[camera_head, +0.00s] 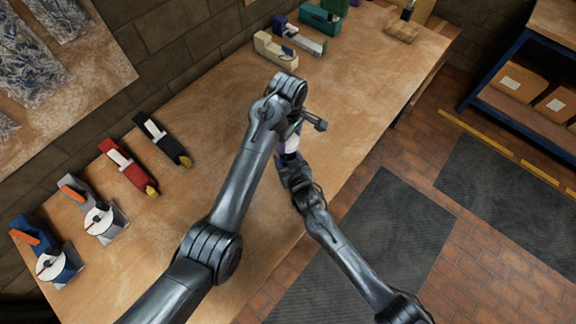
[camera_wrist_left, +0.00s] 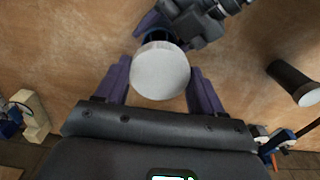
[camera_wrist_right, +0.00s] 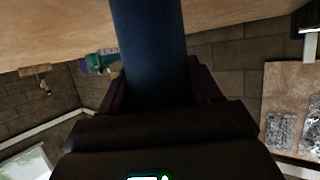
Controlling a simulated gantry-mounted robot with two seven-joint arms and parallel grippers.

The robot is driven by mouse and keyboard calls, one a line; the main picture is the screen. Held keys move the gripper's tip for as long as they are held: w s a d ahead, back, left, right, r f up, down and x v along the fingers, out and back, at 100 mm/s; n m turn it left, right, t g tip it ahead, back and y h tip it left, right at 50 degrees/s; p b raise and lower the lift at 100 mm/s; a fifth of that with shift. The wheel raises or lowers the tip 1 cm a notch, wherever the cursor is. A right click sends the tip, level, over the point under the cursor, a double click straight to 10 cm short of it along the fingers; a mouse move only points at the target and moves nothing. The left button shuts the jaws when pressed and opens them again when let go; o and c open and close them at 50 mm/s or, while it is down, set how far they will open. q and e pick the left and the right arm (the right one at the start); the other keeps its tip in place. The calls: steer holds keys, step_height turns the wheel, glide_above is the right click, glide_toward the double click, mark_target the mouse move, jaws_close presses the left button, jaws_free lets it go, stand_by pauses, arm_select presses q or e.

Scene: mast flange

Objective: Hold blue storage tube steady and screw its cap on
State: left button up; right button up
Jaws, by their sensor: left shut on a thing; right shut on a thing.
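The blue storage tube (camera_wrist_right: 150,50) stands between the fingers of my right gripper (camera_wrist_right: 155,90), which is shut on it. The round white cap (camera_wrist_left: 160,70) is between the purple fingers of my left gripper (camera_wrist_left: 160,88), which is shut on it. In the left wrist view, a little of the dark blue tube shows just behind the cap, so the cap is at the tube's end. I cannot tell whether it is seated or threaded. In the head view, both grippers meet above the table, around a small white patch (camera_head: 291,143); my arms hide most of the tube.
The wooden table (camera_head: 230,130) has free room around the grippers. Red (camera_head: 130,167) and black (camera_head: 162,138) tools and two tape dispensers (camera_head: 103,222) lie at left. A beige dispenser (camera_head: 275,50) and other items stand at the back. A black cylinder (camera_wrist_left: 290,80) shows in the left wrist view.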

arm_select(q)
steer(key=shift+f, duration=2.5)
steer(key=shift+d, duration=0.1)
steer(key=shift+f, duration=0.9)
steer(key=shift+f, duration=0.55)
steer(key=m, duration=0.9)
steer(key=shift+s+m, duration=0.1)
steer(key=shift+m, duration=0.3)
steer(key=o, duration=1)
